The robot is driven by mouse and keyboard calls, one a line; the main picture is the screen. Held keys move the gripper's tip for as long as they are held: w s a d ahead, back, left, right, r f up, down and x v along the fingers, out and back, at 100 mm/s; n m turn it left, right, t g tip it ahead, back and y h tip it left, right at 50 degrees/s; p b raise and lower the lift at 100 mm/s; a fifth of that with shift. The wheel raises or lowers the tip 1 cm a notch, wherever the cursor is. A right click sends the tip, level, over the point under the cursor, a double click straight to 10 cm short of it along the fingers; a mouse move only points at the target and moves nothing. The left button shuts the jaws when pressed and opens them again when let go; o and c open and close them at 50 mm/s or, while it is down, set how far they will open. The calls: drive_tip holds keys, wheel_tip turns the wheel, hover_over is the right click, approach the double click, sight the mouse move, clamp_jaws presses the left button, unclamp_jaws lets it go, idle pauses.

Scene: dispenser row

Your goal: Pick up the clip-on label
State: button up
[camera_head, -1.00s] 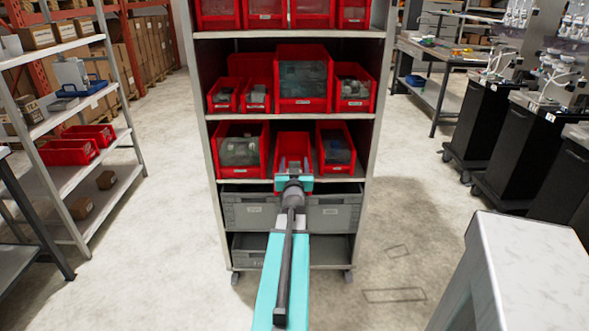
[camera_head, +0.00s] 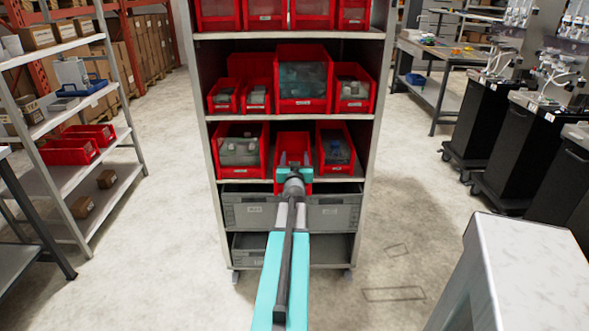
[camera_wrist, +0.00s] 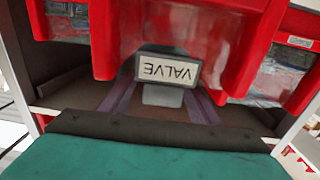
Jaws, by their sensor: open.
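The clip-on label (camera_wrist: 168,71) shows in the wrist view as a pale plate in a grey frame, reading "VALVE" upside down. It sits at the edge of a red bin (camera_wrist: 185,28), with a grey clip part (camera_wrist: 162,95) beside it. My gripper (camera_wrist: 163,88) is open, its two dark purplish fingers on either side of the clip part. I cannot tell whether they touch it. In the head view my gripper (camera_head: 295,175) is in front of the middle red bin (camera_head: 292,145) on the lower red-bin shelf, and it hides the label.
Red bins stand on both sides, a left one (camera_head: 242,150) and a right one (camera_head: 335,147), close to my gripper. Grey crates (camera_head: 248,210) are below. The rack's uprights (camera_head: 209,150) flank the row. The floor in front is clear.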

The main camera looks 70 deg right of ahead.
idle(0.4)
drive_tip(key=c, duration=1.2)
drive_tip(key=shift+r, duration=0.15)
drive_tip(key=s+a+r+p, duration=0.3)
drive_tip(key=a+r+p, duration=0.1)
drive_tip(key=a, duration=0.6)
drive_tip(key=shift+s+r, duration=0.3)
drive_tip(key=shift+s, duration=0.1)
drive_tip(key=p, duration=0.5)
drive_tip(key=shift+a, duration=0.35)
